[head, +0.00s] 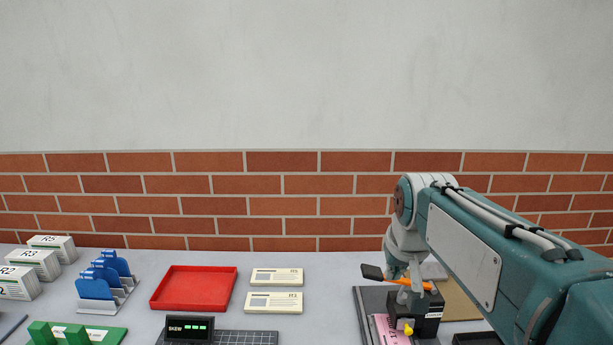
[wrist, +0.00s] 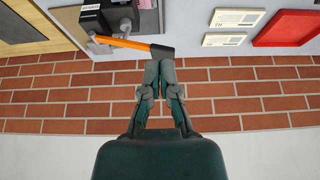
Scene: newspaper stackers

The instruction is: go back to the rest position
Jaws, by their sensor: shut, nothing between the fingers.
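My gripper shows in the wrist view (wrist: 160,75) with its two fingers together and nothing between them. In the head view my arm comes in from the right, and its end is over the dark stand at the right of the table, partly hidden by the arm. An orange-handled tool with a dark head (wrist: 128,43) shows in the wrist view beside the fingertips; I cannot tell whether they touch. The tool also shows in the head view (head: 374,272) at the stand. A pink sheet (head: 386,332) lies on the stand.
A red tray (head: 196,287) sits mid-table, with two cream cards (head: 275,303) to its right. Blue holders (head: 97,287), white labelled stacks (head: 32,265), a green rack (head: 75,333) and a SKEW display (head: 189,328) stand to the left and front. A brick wall (head: 280,205) is behind.

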